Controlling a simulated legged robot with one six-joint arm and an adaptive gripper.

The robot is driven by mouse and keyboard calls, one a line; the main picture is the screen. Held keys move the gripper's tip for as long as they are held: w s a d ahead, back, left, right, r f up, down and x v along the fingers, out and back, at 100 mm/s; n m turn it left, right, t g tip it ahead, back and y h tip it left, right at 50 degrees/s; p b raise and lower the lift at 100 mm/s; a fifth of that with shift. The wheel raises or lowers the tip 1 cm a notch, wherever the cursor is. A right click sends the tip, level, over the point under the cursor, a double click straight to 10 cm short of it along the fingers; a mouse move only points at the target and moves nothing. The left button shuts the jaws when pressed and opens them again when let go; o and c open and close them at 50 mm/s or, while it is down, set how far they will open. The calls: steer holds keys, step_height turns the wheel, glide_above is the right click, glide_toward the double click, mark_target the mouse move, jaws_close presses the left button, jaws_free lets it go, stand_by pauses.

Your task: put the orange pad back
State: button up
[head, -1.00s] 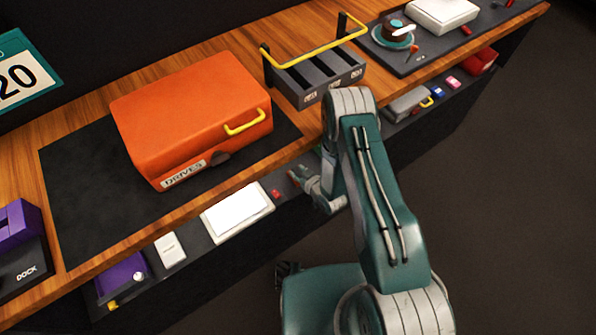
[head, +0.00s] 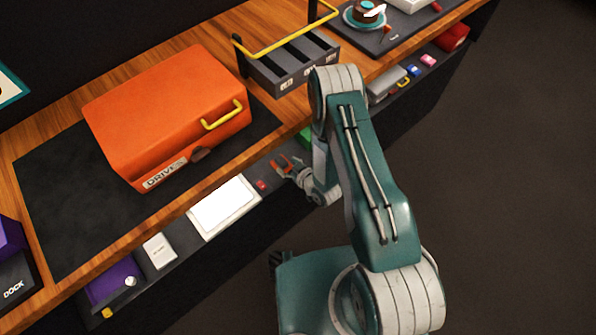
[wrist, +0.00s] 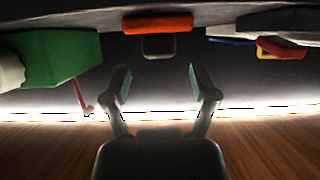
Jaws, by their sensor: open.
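An orange rounded piece (wrist: 158,22) with a dark loop beneath it shows at the top centre of the wrist view; it looks like the orange pad. My gripper (wrist: 161,84) is open, its two fingers apart with nothing between them, and the orange piece appears beyond them, roughly centred. In the head view my gripper (head: 284,167) is at the lower shelf under the bench edge, beside a small orange-red patch. I cannot tell there whether that patch is the pad. The pad's place is not clear in either view.
A large orange drive case (head: 170,115) sits on the dark mat above. In the wrist view a green block (wrist: 60,55) is at left, and a red-and-yellow piece (wrist: 280,48) at right. A white tray (head: 223,207) lies left on the lower shelf. The floor at right is clear.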

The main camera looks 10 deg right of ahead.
steer(key=v, duration=0.8)
